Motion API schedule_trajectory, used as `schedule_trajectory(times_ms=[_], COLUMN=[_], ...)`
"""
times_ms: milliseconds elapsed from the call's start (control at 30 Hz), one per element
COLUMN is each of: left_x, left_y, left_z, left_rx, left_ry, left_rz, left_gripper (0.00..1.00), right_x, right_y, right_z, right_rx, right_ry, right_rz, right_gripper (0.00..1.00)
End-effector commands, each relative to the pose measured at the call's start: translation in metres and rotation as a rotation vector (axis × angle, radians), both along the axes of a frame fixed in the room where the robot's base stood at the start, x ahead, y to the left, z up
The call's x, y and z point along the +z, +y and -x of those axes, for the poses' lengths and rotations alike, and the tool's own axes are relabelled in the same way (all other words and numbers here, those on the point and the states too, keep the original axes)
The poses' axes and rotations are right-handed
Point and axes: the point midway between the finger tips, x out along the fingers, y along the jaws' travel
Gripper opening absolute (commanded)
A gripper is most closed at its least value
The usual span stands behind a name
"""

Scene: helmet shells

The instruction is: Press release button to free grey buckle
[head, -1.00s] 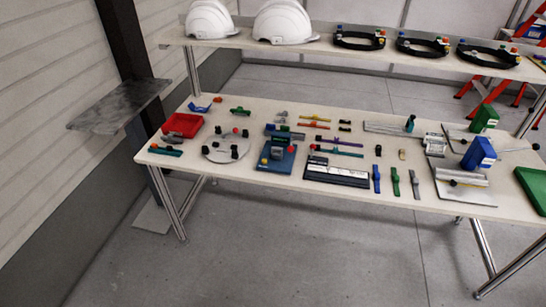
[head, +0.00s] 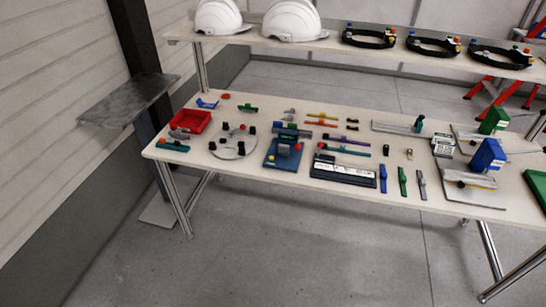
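On the workbench (head: 260,214) stands a blue fixture (head: 272,158) with a grey block on it and a small red part (head: 299,147), which may be the release button. A small grey piece (head: 284,149) shows on the fixture; I cannot tell whether it is the grey buckle. A grey strap-like piece (head: 421,186) lies at the front beside a green one (head: 403,182) and a blue one (head: 383,178). Neither of my grippers is in view.
A red tray (head: 191,120) and a round grey plate (head: 231,152) with black knobs stand at the left. A black tray (head: 342,172) lies right of the fixture. White helmet shells (head: 291,19) and black headbands (head: 368,37) stand on the upper shelf (head: 345,57). Blue and green bins (head: 494,120) stand at the right.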

Motion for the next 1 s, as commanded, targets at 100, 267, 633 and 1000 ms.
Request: schedule_trajectory(times_ms=[100, 267, 633, 1000], left_x=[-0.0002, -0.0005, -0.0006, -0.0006], left_y=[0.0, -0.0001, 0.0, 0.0], left_z=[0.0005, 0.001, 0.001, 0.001], left_rx=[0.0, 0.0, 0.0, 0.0], left_ry=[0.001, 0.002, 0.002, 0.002], left_rz=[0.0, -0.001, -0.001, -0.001], left_gripper=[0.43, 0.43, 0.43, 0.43], right_x=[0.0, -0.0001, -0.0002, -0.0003], right_y=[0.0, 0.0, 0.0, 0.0], right_z=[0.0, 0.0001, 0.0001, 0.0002], right_rx=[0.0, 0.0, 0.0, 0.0], right_ry=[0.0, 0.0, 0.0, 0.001], right_rz=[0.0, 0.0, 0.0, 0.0], right_gripper=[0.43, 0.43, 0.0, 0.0])
